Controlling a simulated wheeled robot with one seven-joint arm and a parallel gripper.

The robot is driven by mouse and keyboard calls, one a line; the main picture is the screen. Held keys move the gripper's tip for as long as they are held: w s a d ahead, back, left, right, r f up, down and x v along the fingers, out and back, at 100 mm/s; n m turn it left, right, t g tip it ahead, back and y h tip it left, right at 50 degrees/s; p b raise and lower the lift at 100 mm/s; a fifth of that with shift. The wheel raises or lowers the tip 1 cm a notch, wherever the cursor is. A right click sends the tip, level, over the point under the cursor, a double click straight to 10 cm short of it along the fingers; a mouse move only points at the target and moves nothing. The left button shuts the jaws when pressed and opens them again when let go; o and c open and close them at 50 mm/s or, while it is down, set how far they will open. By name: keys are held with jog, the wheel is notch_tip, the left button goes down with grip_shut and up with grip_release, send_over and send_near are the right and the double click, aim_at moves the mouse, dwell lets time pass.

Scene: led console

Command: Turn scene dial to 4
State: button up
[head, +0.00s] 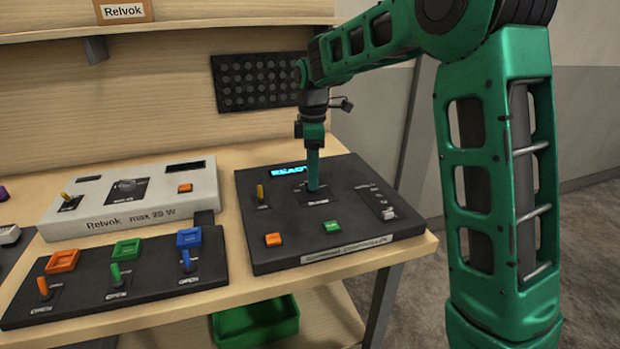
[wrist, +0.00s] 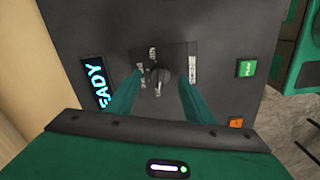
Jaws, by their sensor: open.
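The dark console (head: 290,218) sits at the right end of the wooden bench, its display (head: 287,170) lit with "READY". The scene dial (wrist: 160,73) is a small dark knob on a black plate with white markings, seen in the wrist view; the markings are too small to read. My gripper (head: 313,186) points down over that plate. In the wrist view my open gripper (wrist: 160,79) has one green finger on each side of the knob, with gaps showing. In the head view the fingers hide the knob.
The console also carries a yellow lever (head: 261,194), an orange button (head: 273,239), a green button (head: 332,226) and a slider (head: 388,213). To the left are a pale Relvok box (head: 130,213) and a black panel (head: 150,292) with coloured switches. A dark pegboard (head: 255,82) stands behind.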

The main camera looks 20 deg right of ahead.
jog(key=shift+f, duration=0.75)
jog(key=shift+c, duration=0.6)
jog(key=c, duration=0.9)
